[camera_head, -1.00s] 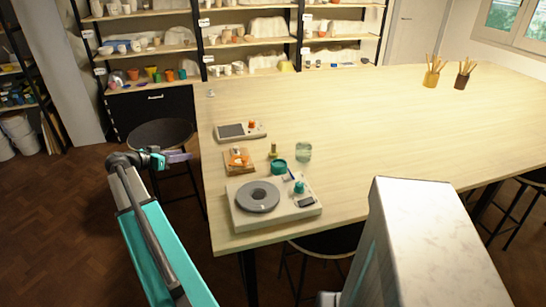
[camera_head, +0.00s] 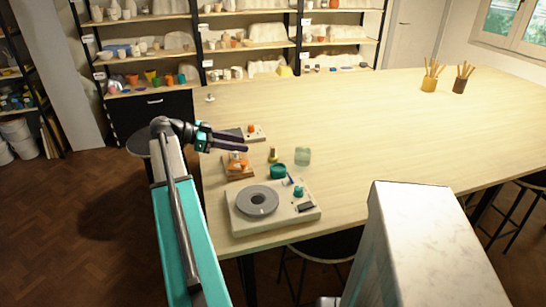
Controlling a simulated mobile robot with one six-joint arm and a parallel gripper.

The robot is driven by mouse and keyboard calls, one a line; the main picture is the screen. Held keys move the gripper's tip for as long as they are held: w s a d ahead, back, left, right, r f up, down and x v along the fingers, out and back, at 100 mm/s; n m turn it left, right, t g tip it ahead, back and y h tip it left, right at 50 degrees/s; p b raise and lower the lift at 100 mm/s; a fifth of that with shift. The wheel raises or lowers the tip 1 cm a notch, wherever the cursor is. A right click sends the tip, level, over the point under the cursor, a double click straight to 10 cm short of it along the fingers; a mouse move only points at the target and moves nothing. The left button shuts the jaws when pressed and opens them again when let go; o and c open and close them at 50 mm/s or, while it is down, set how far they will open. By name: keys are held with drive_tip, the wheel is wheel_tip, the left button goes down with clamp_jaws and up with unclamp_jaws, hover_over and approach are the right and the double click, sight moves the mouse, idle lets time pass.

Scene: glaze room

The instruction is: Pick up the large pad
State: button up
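Orange pieces (camera_head: 238,165) lie on a small wooden board (camera_head: 240,175) near the table's left edge. They are small in the picture, and I cannot tell which of them, if any, is the large pad. My gripper (camera_head: 240,147) reaches in from the left, over the table's left edge, with its dark fingers pointing right. In the picture its tips are just above the board, in front of the flat grey device (camera_head: 254,132), part of which they hide. I see nothing held, but the gap between the fingers is not clear.
A white wheel unit (camera_head: 302,208) with a grey disc stands at the near edge. A teal pot (camera_head: 277,171), a small olive item (camera_head: 272,156) and a glass jar (camera_head: 303,156) stand right of the board.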

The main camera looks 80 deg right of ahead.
drive_tip(key=shift+s, duration=0.1)
drive_tip(key=p, duration=0.2)
approach(273, 157)
drive_tip(key=shift+s+d+r, duration=0.1)
drive_tip(key=shift+s+d, duration=0.6)
drive_tip(key=shift+s, duration=0.25)
drive_tip(key=shift+s+d+r, duration=0.1)
drive_tip(key=shift+s+d, duration=0.6)
drive_tip(key=shift+s, duration=0.3)
drive_tip(key=shift+s+d+f, duration=0.1)
drive_tip(key=shift+s+d, duration=0.05)
drive_tip(key=shift+s, duration=0.3)
drive_tip(key=shift+p+x, duration=1)
drive_tip(key=shift+x, duration=1.1)
drive_tip(key=shift+f, duration=0.1)
clamp_jaws()
